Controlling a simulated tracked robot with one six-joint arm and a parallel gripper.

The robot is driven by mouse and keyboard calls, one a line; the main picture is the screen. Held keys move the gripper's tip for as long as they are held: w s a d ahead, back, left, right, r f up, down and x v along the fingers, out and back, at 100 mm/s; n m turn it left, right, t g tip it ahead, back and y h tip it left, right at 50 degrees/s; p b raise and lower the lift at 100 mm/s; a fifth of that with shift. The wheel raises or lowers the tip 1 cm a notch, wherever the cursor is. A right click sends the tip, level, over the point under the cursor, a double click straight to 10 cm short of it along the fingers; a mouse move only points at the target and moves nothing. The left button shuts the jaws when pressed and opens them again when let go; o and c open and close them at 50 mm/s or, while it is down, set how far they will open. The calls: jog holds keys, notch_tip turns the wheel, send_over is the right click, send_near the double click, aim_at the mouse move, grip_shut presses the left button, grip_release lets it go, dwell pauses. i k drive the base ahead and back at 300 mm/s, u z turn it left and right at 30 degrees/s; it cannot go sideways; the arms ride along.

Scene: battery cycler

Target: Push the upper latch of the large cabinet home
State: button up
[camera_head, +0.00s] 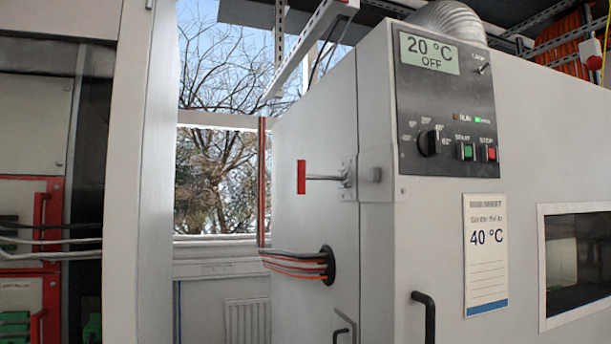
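The large cabinet (430,240) is light grey and fills the middle and right of the view. Its upper latch has a red grip (301,177) on a metal rod, which runs left from a metal bracket (349,177) near the cabinet's vertical edge. The rod sticks out over the cabinet's left face, and the grip stands at its end. A small grey block (376,174) sits just right of the bracket. I cannot tell how far the latch is engaged. My gripper is not in view.
A cable bundle (300,263) enters a black port (328,265) below the latch. A control panel (447,105) reads 20 °C OFF. A black handle (425,315) juts out lower down. A pale post (140,170) stands left, beside a rack with red parts (47,200).

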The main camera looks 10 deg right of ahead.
aim_at(300, 177)
jog(key=z, duration=1.2)
jog(key=k, duration=0.95)
jog(key=u, duration=0.9)
jog(key=i, duration=1.2)
